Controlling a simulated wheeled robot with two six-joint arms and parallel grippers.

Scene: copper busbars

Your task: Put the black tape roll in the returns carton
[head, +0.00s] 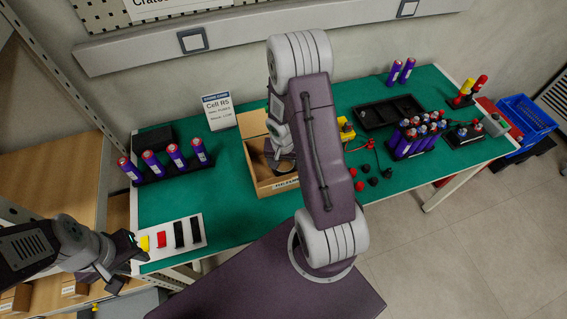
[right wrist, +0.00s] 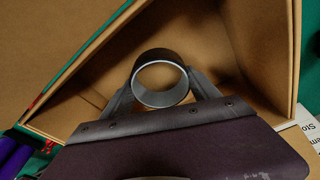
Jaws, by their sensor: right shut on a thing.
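The black tape roll (right wrist: 160,56) is a short dark ring with a pale inner edge. My right gripper (right wrist: 161,84) is shut on it, one finger on each side. In the right wrist view the roll is between the brown walls of the open carton (right wrist: 215,30); I cannot tell whether it touches the floor. In the head view the returns carton (head: 262,182) stands on the green table, and my right arm hides part of it and the roll. My left gripper (head: 130,268) is open and empty at the table's front left corner.
Left of the carton is a rack of purple cells (head: 172,170) and a white board with coloured bars (head: 172,238). Right of it are red and black caps (head: 366,174), a black tray (head: 388,112) and more cells (head: 415,136). A blue crate (head: 526,118) stands beyond the right end.

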